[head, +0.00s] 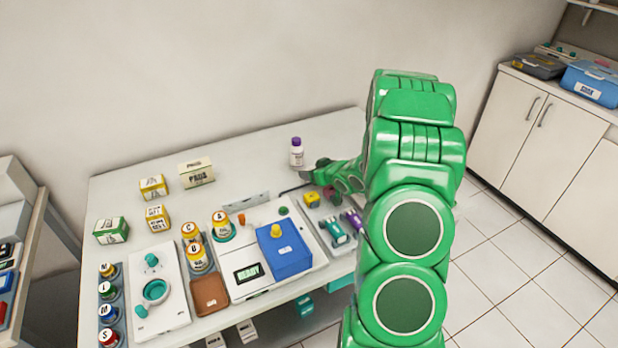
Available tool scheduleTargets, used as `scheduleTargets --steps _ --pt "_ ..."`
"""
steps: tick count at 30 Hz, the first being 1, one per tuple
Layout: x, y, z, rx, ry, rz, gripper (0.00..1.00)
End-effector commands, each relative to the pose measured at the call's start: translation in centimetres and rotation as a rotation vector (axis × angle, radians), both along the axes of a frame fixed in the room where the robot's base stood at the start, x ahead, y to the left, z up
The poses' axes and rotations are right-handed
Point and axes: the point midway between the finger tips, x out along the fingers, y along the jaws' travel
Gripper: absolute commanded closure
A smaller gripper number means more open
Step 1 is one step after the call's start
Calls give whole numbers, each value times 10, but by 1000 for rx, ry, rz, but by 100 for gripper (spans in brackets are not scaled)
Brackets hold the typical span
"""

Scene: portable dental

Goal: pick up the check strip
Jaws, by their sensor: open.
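I cannot make out the check strip for certain. Small items lie on the right part of the white table (130,196), including a yellow piece (311,200) and a pinkish-red piece (328,193) close by my gripper. My gripper (312,181) is over the back right part of the table, beside the white bottle with a purple cap (296,155). It is open and small in the picture, so its fingertips are hard to make out. A thin dark line runs out by it. My green arm hides the table's right end.
A white device reading READY (249,274) carries a blue block (285,255). Teal and purple tools (335,232) lie right of it. Yellow-capped jars (199,258), boxes (196,172) and a brown tray (209,295) fill the left and middle.

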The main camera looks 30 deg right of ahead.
Motion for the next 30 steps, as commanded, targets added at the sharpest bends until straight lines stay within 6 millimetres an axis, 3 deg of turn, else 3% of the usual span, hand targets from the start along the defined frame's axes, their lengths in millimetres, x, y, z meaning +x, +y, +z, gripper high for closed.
scheduleTargets --steps 11,22,30 --pt "9 1 -4 -1 -1 0 38" --pt "9 1 -4 -1 -1 0 94" --pt "9 1 -3 -1 -1 0 95"
